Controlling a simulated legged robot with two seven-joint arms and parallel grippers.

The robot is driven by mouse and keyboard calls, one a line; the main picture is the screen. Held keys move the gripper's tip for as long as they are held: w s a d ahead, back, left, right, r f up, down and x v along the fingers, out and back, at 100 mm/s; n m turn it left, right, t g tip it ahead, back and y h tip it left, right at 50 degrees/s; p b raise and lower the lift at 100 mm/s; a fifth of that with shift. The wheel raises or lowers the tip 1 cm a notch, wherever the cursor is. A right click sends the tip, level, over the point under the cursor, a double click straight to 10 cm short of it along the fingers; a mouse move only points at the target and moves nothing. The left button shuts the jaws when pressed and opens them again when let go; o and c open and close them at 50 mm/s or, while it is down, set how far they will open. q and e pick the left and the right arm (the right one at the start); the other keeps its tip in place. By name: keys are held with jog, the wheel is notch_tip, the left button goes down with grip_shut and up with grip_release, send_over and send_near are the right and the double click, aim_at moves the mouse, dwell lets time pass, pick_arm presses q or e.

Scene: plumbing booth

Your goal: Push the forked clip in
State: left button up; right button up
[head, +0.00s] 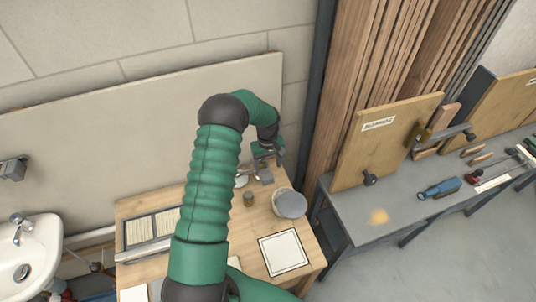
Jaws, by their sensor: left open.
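My left arm, green with dark joints, reaches up over the wooden workbench (258,212) toward the panel behind it. My left gripper (272,157) is open at the back of the bench, small in view and partly masked by its own wrist. Just below it is a small grey fitting (265,176), with a pale round part (241,181) to its left. I cannot tell whether the gripper touches the fitting. The forked clip is too small or hidden to make out. My right gripper is not in view.
A grey-lidded round container (290,204), a small brown-green cup (249,199) and a white square pad (283,252) are on the bench. A slotted tray (151,229) is at left. A washbasin (27,262) is far left. A grey tool bench (400,207) stands right.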

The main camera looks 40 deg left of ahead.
pick_arm(q)
notch_tip(320, 180, up, 10)
jog(key=b, duration=0.1)
jog(key=shift+f, duration=0.25)
jog(key=shift+d, duration=0.15)
